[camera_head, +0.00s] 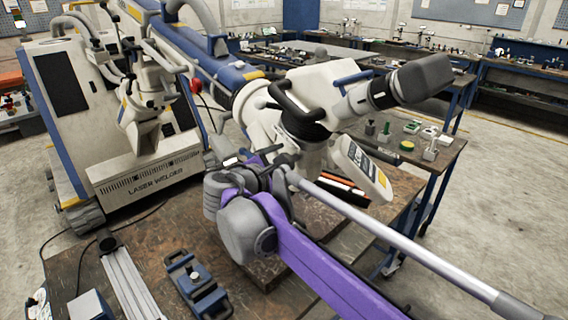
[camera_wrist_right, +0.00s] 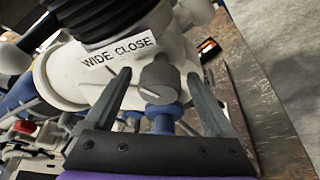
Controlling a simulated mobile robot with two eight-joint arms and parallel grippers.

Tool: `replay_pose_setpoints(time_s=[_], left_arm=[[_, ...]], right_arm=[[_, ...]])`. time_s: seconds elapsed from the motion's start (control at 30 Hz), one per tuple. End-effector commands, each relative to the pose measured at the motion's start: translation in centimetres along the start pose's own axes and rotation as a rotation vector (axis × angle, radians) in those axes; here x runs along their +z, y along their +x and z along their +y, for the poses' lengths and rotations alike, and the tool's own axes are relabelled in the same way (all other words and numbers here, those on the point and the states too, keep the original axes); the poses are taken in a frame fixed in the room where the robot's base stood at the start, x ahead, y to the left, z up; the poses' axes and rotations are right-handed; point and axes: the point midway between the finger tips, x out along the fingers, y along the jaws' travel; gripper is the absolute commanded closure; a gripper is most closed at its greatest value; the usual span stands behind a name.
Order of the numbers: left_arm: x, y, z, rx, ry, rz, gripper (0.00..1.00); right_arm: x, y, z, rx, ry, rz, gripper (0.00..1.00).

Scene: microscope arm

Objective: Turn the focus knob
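The microscope head (camera_head: 315,85), white with a dark eyepiece end (camera_head: 415,80), hangs on a blue and white arm in the middle of the head view. The grey focus knob (camera_wrist_right: 160,80) shows in the right wrist view, just below a label reading "WIDE CLOSE". My right gripper (camera_wrist_right: 158,76) is open, with one dark finger on each side of the knob. A gap shows on both sides, and I see no contact. In the head view my purple right arm reaches up to the microscope, but its fingertips and the knob cannot be made out. My left gripper is not in view.
A laser welder (camera_head: 140,180) stands at the left. The brown worktable (camera_head: 290,295) below holds a blue clamp-like tool (camera_head: 197,285) and a metal rail (camera_head: 125,280). Benches (camera_head: 440,165) with small items stand behind. Open floor (camera_head: 510,175) lies to the right.

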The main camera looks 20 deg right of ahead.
Motion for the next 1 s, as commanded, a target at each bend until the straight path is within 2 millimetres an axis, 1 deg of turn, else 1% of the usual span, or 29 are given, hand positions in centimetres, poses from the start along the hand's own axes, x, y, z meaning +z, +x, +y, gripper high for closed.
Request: replay_pose_setpoints(time_s=[0.17, 0.27, 0.37, 0.6, 0.7, 0.83, 1.0], left_arm=[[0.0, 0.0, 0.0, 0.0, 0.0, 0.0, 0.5], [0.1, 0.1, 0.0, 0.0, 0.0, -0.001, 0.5], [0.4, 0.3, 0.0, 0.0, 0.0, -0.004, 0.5], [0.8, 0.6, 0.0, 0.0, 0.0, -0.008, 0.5], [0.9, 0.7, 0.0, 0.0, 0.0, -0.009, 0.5], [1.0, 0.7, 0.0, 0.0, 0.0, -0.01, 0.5], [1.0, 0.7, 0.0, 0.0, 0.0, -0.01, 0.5]], right_arm=[[0.0, -0.3, 0.0, 0.0, -0.001, 0.001, 0.11], [-0.1, -1.3, 0.0, 0.001, -0.002, 0.002, 0.11], [-0.1, -3.0, -0.1, 0.002, -0.002, 0.004, 0.11], [-0.2, -7.9, 0.0, 0.003, -0.002, 0.004, 0.11], [-0.1, -9.4, 0.0, 0.002, -0.001, 0.003, 0.11], [-0.1, -10.5, 0.0, 0.001, 0.0, 0.001, 0.11], [0.0, -10.8, 0.0, 0.0, 0.0, 0.0, 0.11]])
